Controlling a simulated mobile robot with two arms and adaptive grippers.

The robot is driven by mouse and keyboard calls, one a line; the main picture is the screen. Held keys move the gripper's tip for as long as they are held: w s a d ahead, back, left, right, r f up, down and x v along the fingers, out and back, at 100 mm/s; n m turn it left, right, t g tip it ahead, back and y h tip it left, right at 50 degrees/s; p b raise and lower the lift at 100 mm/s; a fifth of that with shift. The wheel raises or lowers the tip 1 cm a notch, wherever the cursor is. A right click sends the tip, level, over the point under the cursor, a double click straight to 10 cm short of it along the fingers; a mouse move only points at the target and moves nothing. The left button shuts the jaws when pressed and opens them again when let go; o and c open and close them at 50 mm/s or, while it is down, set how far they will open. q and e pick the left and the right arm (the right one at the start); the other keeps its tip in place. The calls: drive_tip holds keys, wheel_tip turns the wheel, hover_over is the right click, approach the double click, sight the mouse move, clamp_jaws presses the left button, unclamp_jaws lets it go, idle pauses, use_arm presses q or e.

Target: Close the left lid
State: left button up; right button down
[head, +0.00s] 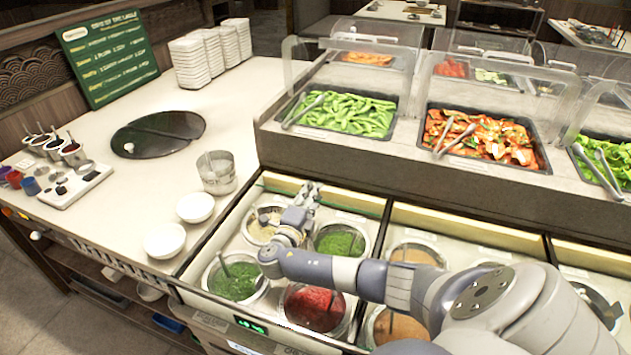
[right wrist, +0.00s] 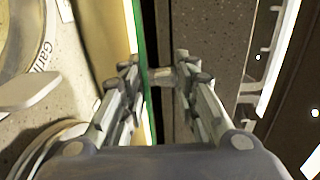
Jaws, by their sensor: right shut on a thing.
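The left lid (head: 350,203) shows as a narrow pale strip with a dark green edge along the back of the left sauce bay. The wells below it are uncovered, with green sauce (head: 236,281), red sauce (head: 313,307) and more green sauce (head: 341,241). My right gripper (head: 309,192) reaches over these wells to the back of the bay. In the right wrist view, its fingers (right wrist: 161,77) are closed around a small handle-like piece (right wrist: 162,76) beside the green edge. The lid's exact tilt is hard to tell. My left gripper is not in view.
A raised counter with food trays (head: 345,113) and clear guards (head: 345,67) stands behind the bay. White bowls (head: 195,207) and a metal container (head: 217,173) stand to the left. More open wells lie to the right, partly behind my right arm.

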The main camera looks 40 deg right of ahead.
use_arm(q)
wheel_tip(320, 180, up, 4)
drive_tip(key=p, duration=0.3)
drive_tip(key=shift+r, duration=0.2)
use_arm(e)
drive_tip(key=v, duration=0.5)
drive_tip(key=shift+a+r, duration=0.25)
drive_tip(key=shift+a, duration=0.15)
drive_tip(key=c, duration=1.4)
unclamp_jaws()
drive_tip(key=shift+s, duration=0.1)
drive_tip(key=shift+o, duration=0.2)
drive_tip(key=shift+a, duration=0.1)
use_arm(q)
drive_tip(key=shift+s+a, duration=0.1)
